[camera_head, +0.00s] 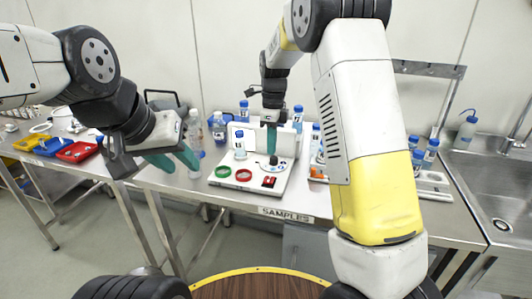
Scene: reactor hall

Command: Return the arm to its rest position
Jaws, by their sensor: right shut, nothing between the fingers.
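My right arm reaches over the bench, and its gripper (271,141) points down with its teal fingers together and empty. The fingertips are over a white panel (222,178), just above or at a small dark knob (273,160); I cannot tell whether they touch it. My left gripper (178,161) is in front of the bench on the left, its two teal fingers apart and nothing seen between them.
The panel carries a green ring (223,171), a red ring (244,175) and a blue-capped bottle (240,147). More bottles stand behind and to the right. Yellow, blue and red bins (77,152) are at left, a sink (497,195) at right.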

